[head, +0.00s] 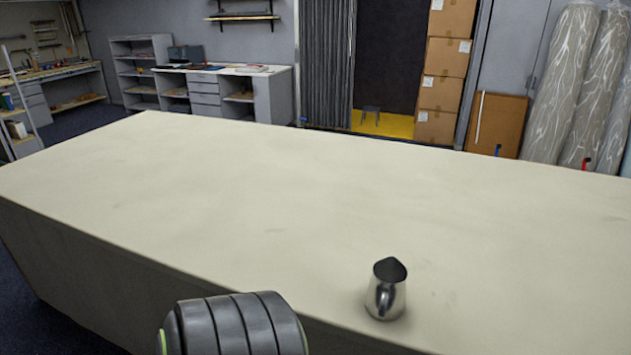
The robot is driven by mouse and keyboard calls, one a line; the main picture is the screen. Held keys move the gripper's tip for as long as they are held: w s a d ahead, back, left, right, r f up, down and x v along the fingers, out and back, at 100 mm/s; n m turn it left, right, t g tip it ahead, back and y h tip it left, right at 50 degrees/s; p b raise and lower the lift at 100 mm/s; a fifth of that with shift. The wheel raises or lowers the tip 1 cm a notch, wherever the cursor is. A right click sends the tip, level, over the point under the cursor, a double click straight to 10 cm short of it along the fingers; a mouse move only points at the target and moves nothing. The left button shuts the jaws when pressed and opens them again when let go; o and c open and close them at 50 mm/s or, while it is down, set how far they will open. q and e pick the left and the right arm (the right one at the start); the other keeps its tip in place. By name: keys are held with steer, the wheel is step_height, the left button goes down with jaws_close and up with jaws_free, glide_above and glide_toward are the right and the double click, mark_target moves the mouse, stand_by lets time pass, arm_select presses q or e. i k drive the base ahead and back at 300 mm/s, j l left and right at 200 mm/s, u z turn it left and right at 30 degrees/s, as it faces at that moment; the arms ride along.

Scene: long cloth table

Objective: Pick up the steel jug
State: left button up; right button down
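The steel jug (387,298) stands upright on the long cream cloth table (250,210), close to the table's front edge and right of the picture's middle. It is shiny metal with a dark opening and a handle that seems to face me. A dark grey ribbed link of my own arm shows at the bottom, left of the jug and apart from it in the picture. Neither of my grippers is in view.
The rest of the tabletop is bare, with wide free room behind and to both sides of the jug. The table's front edge runs just in front of the jug. Cardboard boxes (441,75), rolled fabric (565,85) and a grey desk (215,92) stand well beyond the table.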

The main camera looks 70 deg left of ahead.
mark_target(384, 301)
steer(key=u, duration=1.6)
